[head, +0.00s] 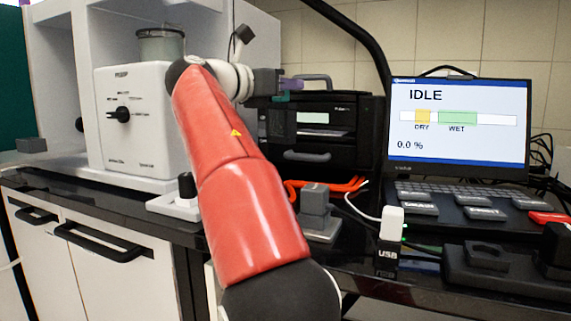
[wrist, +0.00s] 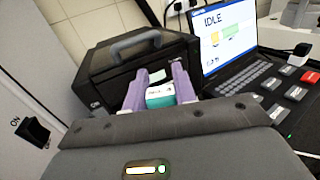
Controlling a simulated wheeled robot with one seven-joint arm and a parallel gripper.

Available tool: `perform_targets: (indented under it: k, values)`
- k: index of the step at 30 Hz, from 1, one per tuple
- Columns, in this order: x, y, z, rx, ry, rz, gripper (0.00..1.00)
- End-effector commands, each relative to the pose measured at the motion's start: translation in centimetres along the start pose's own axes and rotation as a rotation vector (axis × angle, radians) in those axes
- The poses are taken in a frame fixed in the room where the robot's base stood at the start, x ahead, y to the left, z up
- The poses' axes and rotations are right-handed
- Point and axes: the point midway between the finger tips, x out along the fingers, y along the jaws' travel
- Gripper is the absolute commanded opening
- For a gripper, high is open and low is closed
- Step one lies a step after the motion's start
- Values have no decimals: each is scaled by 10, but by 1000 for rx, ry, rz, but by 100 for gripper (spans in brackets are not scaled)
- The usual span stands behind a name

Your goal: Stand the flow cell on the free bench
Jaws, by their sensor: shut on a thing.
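My gripper (head: 290,88) is raised in front of the top of the black instrument. In the wrist view its two purple fingers (wrist: 160,92) are shut on a small white and teal block (wrist: 160,96), which I take to be the flow cell. In the head view only a bit of teal (head: 281,97) shows below the fingers. The held block is up in the air, clear of the bench. The black bench top (head: 345,238) runs below, partly hidden by my red arm.
The black instrument (head: 325,113) with a top handle stands at the back. A laptop (head: 459,120) reading IDLE is at right, with labelled black keys and a USB stick (head: 388,255) in front. A grey block (head: 315,200) stands mid-bench. A white knobbed machine (head: 140,130) is at left.

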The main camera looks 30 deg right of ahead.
Motion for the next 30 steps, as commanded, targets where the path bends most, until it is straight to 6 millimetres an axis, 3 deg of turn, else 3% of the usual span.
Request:
perform_targets:
  k: [1, 3, 9, 14, 21, 29, 30]
  values:
    - [0, -1, -23, -1, -1, 1, 0]
    - [0, -1, -42, 0, 0, 1, 0]
    - [0, -1, -79, 1, -1, 2, 0]
    - [0, 0, -90, 2, -2, 1, 0]
    - [0, -1, -123, 1, -1, 1, 0]
    - [0, 0, -126, 1, -1, 0, 0]
    - [0, 0, -127, 0, 0, 0, 28]
